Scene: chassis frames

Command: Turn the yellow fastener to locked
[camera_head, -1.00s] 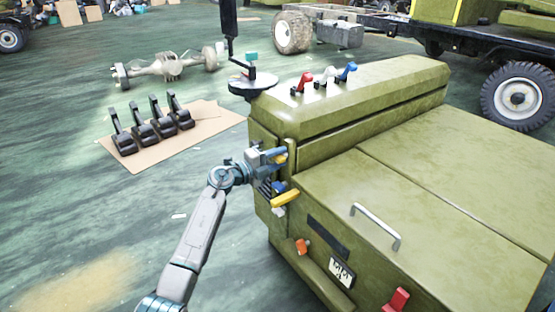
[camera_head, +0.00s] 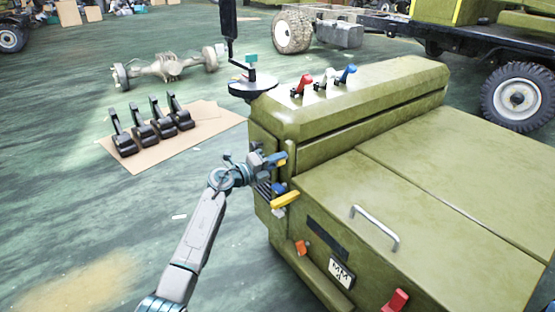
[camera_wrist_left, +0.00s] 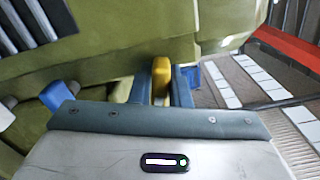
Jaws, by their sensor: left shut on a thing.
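My left gripper (camera_head: 278,160) is at the upper front corner of the green chassis body (camera_head: 340,124). In the left wrist view its two blue-grey fingers (camera_wrist_left: 161,84) are shut on a yellow fastener (camera_wrist_left: 161,74), which stands between them against the green body. In the head view only a small yellow part of this fastener (camera_head: 281,163) shows beside the fingers. A larger yellow lever (camera_head: 286,200) lies just below, apart from the gripper. Whether the held fastener is at its locked position cannot be told.
A blue knob (camera_head: 278,188) and a white one (camera_head: 279,212) sit by the lower yellow lever. Red, white and blue levers (camera_head: 325,78) stand on top. A silver handle (camera_head: 375,227) is on the hood. Cardboard with several black levers (camera_head: 140,160) lies on the floor left.

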